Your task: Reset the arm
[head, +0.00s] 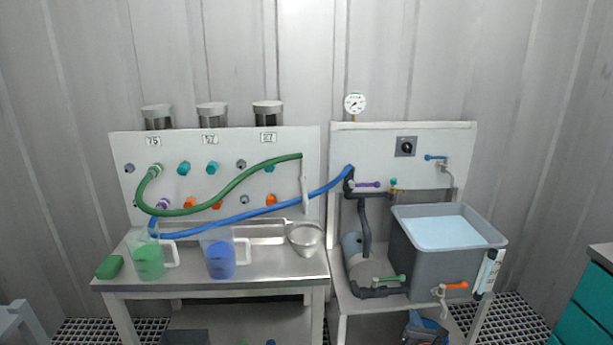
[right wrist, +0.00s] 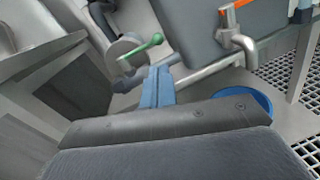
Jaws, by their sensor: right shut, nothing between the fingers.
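My right gripper (head: 414,318) is low at the bottom of the head view, in front of the right stand and below the grey tank (head: 460,268). In the right wrist view its blue fingers (right wrist: 158,72) are together with nothing between them. They point toward a pipe and a valve with a green handle (right wrist: 141,47); I cannot tell whether they touch anything. My left gripper is not in view.
A green hose (head: 235,182) and a blue hose (head: 270,209) cross the panel. A blue bucket (right wrist: 252,101) is near my gripper.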

